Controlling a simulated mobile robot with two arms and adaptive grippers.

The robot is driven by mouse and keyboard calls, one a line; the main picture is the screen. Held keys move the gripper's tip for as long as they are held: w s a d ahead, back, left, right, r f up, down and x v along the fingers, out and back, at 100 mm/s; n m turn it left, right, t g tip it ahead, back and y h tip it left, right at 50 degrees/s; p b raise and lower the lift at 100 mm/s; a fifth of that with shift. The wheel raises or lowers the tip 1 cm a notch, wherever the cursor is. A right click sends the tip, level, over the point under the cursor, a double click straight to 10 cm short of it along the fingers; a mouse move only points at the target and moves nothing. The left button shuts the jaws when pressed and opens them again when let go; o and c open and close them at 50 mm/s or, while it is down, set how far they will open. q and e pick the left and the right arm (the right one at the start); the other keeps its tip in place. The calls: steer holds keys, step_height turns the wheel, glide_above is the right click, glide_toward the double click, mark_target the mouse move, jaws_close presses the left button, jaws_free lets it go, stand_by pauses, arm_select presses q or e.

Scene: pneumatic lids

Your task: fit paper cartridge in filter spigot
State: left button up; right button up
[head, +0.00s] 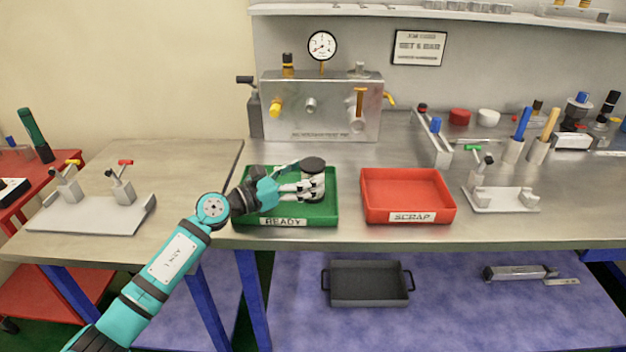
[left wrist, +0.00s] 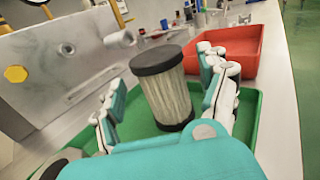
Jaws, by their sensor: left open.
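The paper cartridge (left wrist: 165,92), pale and pleated with dark end caps, stands in the green READY tray (left wrist: 225,148). In the head view its dark top cap (head: 312,164) shows above my left gripper (head: 306,187), which hides most of its body. My left gripper is open, with its fingers on either side of the cartridge; in the left wrist view, gaps show between the fingers and the cartridge. The likely filter spigot is a short round stub (head: 310,104) on the front of the metal box, bare; it also shows in the left wrist view (left wrist: 120,38). My right gripper is out of view.
The red SCRAP tray (head: 408,197) is empty, right of the green tray. The metal box (head: 340,125) with gauge and valves stands behind. Clamp fixtures stand at left (head: 95,212) and right (head: 500,199). A dark pan (head: 368,285) lies on the lower shelf.

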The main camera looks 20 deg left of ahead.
mark_target(324, 167)
arm_select(q)
steer(key=x, duration=0.5)
steer(key=shift+w+d+p, duration=0.15)
steer(key=shift+p, duration=0.15)
steer(key=shift+w+d, duration=0.25)
steer(key=shift+w, duration=0.1)
steer(key=shift+c, duration=0.9)
steer(key=c, duration=1.1)
steer(key=shift+c, duration=0.7)
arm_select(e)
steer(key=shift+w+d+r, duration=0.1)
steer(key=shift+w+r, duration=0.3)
arm_select(q)
steer(key=shift+a, duration=0.1)
steer(key=shift+c, duration=0.7)
jaws_close()
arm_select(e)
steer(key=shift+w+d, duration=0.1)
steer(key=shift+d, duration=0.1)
